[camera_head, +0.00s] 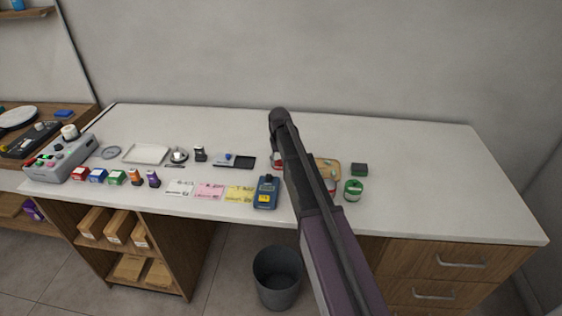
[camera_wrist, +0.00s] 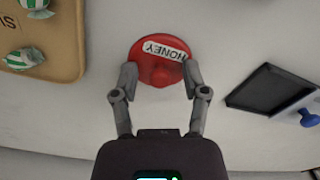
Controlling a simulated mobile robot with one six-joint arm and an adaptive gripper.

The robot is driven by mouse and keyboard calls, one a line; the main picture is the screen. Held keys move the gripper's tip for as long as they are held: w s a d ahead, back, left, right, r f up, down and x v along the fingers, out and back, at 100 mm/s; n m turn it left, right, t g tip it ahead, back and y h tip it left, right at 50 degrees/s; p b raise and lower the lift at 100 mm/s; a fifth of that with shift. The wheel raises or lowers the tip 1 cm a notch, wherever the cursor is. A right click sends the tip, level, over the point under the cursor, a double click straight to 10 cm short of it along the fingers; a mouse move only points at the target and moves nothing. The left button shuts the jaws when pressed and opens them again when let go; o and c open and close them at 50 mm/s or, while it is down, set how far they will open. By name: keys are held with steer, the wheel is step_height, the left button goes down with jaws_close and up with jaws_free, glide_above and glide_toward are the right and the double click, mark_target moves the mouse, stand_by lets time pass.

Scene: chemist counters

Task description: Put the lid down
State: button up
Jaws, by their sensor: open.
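My fingers are hidden behind the arm in the head view.
A tan board (camera_wrist: 65,62) with green-and-white pieces lies left of the lid in the wrist view. A black tray (camera_wrist: 268,88) with a blue knobbed piece (camera_wrist: 308,118) lies right. A green jar (camera_head: 353,190) and a blue device (camera_head: 265,192) stand near my arm. The counter's right side is clear.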

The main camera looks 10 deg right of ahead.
mark_target(280, 161)
steer(key=shift+r, duration=0.25)
step_height(280, 161, up, 12)
steer(key=p, duration=1.2)
steer(key=shift+f, duration=0.1)
stand_by(0.7)
steer(key=s+m, duration=0.1)
steer(key=s, duration=2.8)
steer(key=shift+d, duration=0.2)
steer(key=shift+d, duration=0.1)
